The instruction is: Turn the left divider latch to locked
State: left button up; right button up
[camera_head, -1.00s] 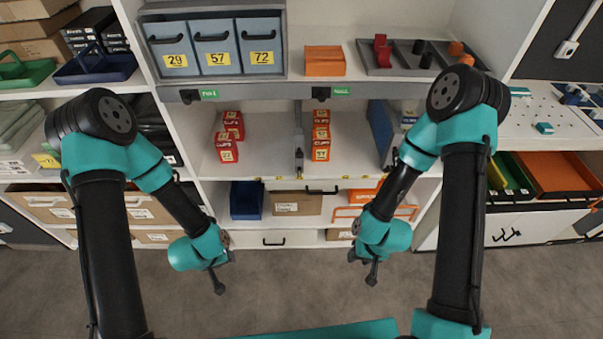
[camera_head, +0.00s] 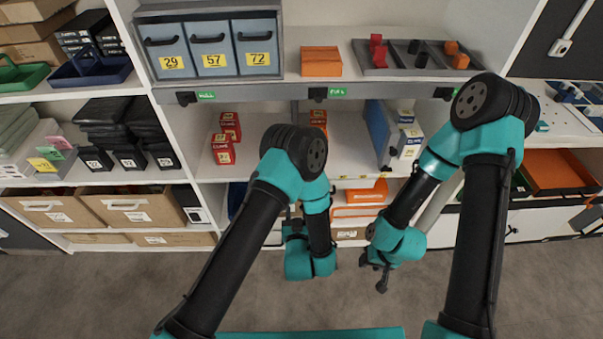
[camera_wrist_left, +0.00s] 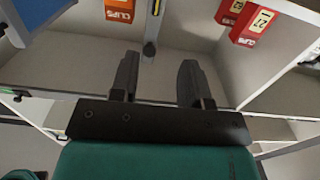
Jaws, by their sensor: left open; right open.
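My left gripper (camera_wrist_left: 160,60) is open and empty in its wrist view, its two dark fingers pointing at the shelf bay. A thin grey divider (camera_wrist_left: 155,22) stands just beyond the fingertips. In the head view my left arm covers the divider and most of the left gripper. My right gripper (camera_head: 374,275) is open and empty, low in front of the shelves.
Red clip boxes (camera_head: 223,150) and orange-red clip boxes (camera_head: 318,119) stand either side of the divider; both groups show in the left wrist view. A blue box (camera_head: 379,130) stands further right. A grey rail (camera_head: 255,95) runs above the bay. The floor in front is clear.

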pick_arm(q)
jog(key=shift+s+d+r, duration=0.15)
jog(key=shift+d+r, duration=0.05)
jog(key=shift+d, duration=0.1)
jog(key=w, duration=1.7)
jog(key=shift+w+a, duration=0.1)
jog(key=shift+w, duration=0.1)
jog(key=shift+c, duration=0.4)
grip_shut()
